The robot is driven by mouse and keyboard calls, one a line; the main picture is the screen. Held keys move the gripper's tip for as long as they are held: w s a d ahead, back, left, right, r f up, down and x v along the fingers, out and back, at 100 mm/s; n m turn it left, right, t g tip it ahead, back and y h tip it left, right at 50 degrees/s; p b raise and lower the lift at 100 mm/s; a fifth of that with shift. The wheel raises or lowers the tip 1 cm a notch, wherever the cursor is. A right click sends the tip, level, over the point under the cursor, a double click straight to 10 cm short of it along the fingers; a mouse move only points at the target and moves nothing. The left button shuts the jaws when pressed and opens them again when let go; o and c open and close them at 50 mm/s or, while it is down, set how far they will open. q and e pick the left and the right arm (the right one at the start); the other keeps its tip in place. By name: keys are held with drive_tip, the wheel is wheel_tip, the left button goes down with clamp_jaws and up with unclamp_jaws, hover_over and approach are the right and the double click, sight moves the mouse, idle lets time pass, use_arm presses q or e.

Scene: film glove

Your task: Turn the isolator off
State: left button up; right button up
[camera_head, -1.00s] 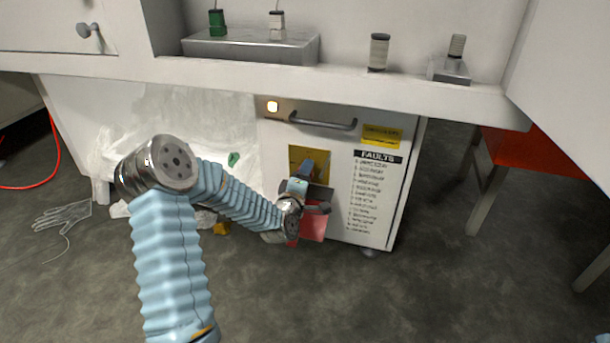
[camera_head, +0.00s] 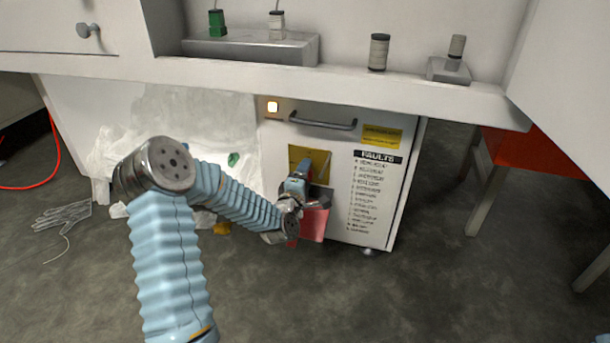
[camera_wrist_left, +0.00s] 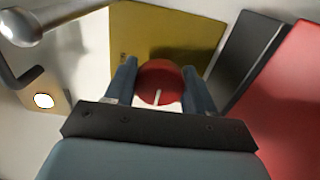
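The isolator is a round red knob (camera_wrist_left: 158,84) with a white mark, on a yellow plate (camera_wrist_left: 150,30). The plate also shows in the head view (camera_head: 318,160), on the white cabinet's front (camera_head: 335,225). My left gripper (camera_head: 300,178) is at this plate and hides the knob in the head view. In the left wrist view, the fingers of my left gripper (camera_wrist_left: 160,75) lie on both sides of the knob and appear to touch its edges. The white mark runs nearly up and down in that picture. My right gripper is not in view.
A bar handle (camera_head: 323,123) and a small lit lamp (camera_head: 272,106) are above the plate. A red panel (camera_head: 313,225) is beside the gripper. A worktop ledge (camera_head: 330,88) overhangs the cabinet. A glove (camera_head: 62,215) lies on the floor at left; a red seat (camera_head: 530,155) stands at right.

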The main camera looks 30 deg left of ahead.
use_arm(q)
drive_tip(key=o, duration=0.4)
drive_tip(key=shift+d, duration=0.1)
drive_tip(key=p+v, duration=0.5)
drive_tip(key=v, duration=0.8)
drive_tip(key=shift+s, duration=0.4)
drive_tip(key=shift+f, duration=0.1)
